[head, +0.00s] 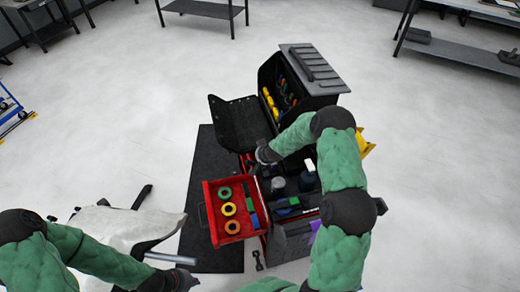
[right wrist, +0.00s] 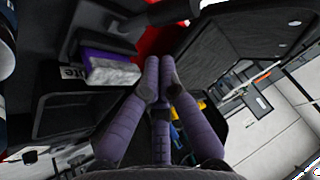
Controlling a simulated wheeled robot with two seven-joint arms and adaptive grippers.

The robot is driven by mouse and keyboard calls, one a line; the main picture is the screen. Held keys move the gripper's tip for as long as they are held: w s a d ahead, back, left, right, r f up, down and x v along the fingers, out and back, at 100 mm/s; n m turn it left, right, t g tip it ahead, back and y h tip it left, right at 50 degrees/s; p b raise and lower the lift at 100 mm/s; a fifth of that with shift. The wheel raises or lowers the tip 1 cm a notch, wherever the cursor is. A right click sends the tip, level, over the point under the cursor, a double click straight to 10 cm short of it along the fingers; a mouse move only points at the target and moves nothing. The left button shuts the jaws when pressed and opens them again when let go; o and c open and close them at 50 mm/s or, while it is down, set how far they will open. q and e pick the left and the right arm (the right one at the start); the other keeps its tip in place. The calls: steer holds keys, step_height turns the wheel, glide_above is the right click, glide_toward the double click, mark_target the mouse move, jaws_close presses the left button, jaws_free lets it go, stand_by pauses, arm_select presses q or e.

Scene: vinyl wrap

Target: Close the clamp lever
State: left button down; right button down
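I cannot pick out the clamp lever with certainty. A white, smooth-surfaced piece (head: 125,226) with black parts around it is at the lower left of the head view. A grey bar (head: 172,258) juts out at its right side. My left gripper (head: 182,281) is dark and sits just below this bar; its fingers are too small to read, and contact is unclear. My right gripper (head: 265,153) is over the tool cart (head: 290,240), beside its raised black panel. In the right wrist view its purple fingers (right wrist: 159,72) meet at the tips, with nothing visible between them.
A red drawer (head: 212,206) with coloured tape rolls is pulled out of the cart. Bottles and containers (head: 278,186) stand in the cart's top. A dark mat (head: 190,180) lies on the floor. Work tables (head: 205,8) stand far back. Open floor lies to the left.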

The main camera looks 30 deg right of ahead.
mark_target(252, 163)
steer(key=shift+s+a+f+h+p, duration=0.1)
steer(key=shift+s+a+h+p, duration=0.3)
steer(key=shift+p, duration=1.4)
steer(key=shift+s, duration=0.1)
steer(key=shift+a+f, duration=0.2)
steer(key=shift+a, duration=0.35)
steer(key=shift+w+a+f+p, duration=0.15)
steer(key=shift+a+f+p, duration=0.1)
steer(key=shift+a, duration=0.25)
steer(key=shift+w+a+f+p, duration=0.15)
steer(key=shift+a+f, duration=0.1)
steer(key=shift+a, duration=0.25)
steer(key=shift+a, duration=0.1)
steer(key=shift+s, duration=0.1)
